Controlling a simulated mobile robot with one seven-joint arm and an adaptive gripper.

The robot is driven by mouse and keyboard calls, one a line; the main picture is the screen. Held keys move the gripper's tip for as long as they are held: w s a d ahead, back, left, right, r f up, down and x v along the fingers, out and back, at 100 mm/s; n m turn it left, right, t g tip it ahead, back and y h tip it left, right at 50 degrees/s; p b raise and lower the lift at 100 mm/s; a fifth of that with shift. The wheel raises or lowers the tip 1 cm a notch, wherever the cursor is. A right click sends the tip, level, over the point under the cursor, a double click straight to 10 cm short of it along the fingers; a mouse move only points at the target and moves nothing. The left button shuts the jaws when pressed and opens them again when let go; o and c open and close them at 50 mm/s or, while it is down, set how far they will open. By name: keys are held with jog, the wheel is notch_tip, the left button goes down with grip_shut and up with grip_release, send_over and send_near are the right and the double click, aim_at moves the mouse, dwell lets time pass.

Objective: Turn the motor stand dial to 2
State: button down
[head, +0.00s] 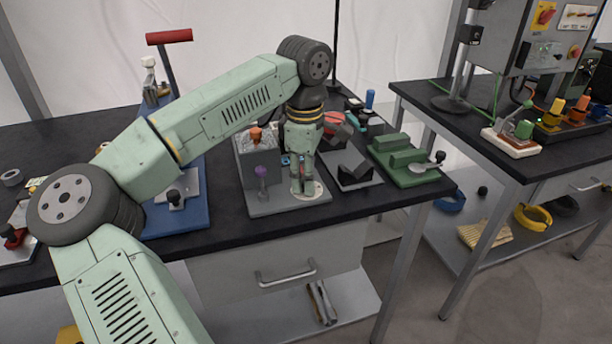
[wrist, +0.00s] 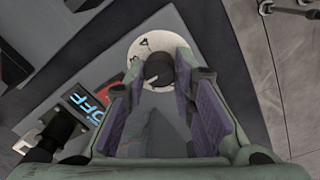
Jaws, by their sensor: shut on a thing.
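The motor stand (head: 262,210) is a grey plate near the front edge of the black bench, with a block, an orange knob and a purple-topped lever on it. Its dial is a pale disc (head: 318,189) at the plate's front right. In the wrist view the dial disc (wrist: 141,48) carries small dark marks, too small to read surely, around a black knob (wrist: 158,69). My gripper (head: 303,188) points down over the dial and is shut on the knob. It hides most of the knob in the head view.
A black-block fixture (head: 354,168) stands close on the right, with a green fixture (head: 405,160) beyond it. A blue stand with a red-handled lever (head: 169,37) is on the left. A second bench (head: 480,130) stands at right across a gap.

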jog(key=c, duration=1.3)
grip_release()
jog(key=shift+c, duration=0.2)
jog(key=shift+r, duration=0.1)
notch_tip(320, 180, up, 12)
jog(key=shift+s, duration=0.25)
